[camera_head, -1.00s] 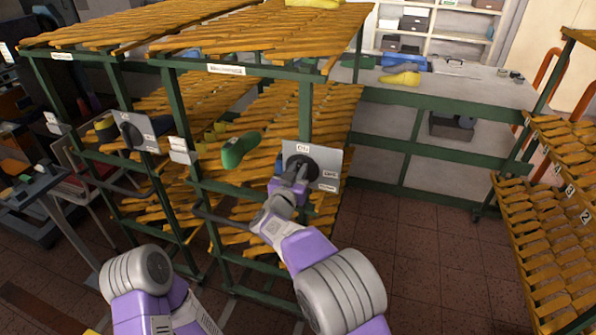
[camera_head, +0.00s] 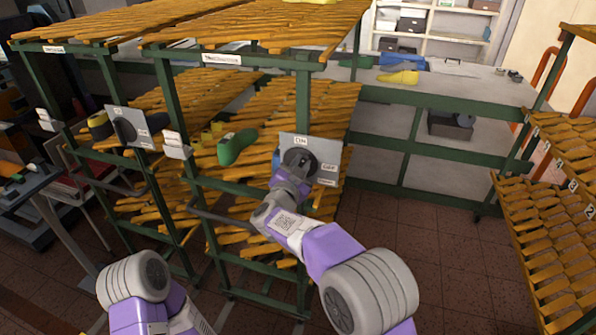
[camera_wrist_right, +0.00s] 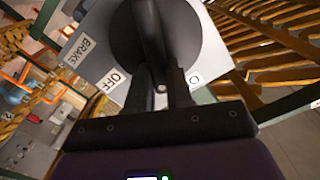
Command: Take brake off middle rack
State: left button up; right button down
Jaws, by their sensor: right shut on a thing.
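The rack in the middle (camera_head: 306,110) is a green frame with orange slatted shelves. Its grey brake plate (camera_head: 327,152) carries ON, OFF and BRAKE labels around a round black knob (camera_head: 298,160). My right gripper (camera_head: 290,176) is at this plate. In the right wrist view its two dark fingers (camera_wrist_right: 160,84) are shut on the grip bar of the black knob (camera_wrist_right: 127,38), with the OFF label just left of the fingers. The fingers hide part of the knob, so its exact setting is unclear. Only my left arm's links show in the head view, not its gripper.
A similar rack with its own brake plate (camera_head: 130,127) stands close on the left. A green shoe last (camera_head: 237,147) lies on the middle rack's shelf. Another slatted rack (camera_head: 545,215) stands at the right. Between them the tiled floor (camera_head: 430,255) is clear.

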jog(key=shift+s+d+f+m+b, duration=0.15)
jog(key=shift+f+m+b, duration=0.25)
jog(key=shift+m+b, duration=1.5)
jog(key=shift+d+f+m+b, duration=0.25)
jog(key=shift+f+m+b, duration=0.1)
jog(key=shift+m+b, duration=1.55)
jog(key=shift+s+d+f+m+b, duration=0.15)
jog(key=shift+f+m+b, duration=0.25)
jog(key=shift+m+b, duration=1.5)
jog(key=shift+w+m+p, duration=0.1)
jog(key=shift+m+p, duration=0.3)
jog(key=shift+m, duration=0.1)
jog(key=c, duration=1)
grip_release()
jog(key=v, duration=0.7)
jog(key=shift+s+p, duration=0.3)
jog(key=shift+p, duration=0.05)
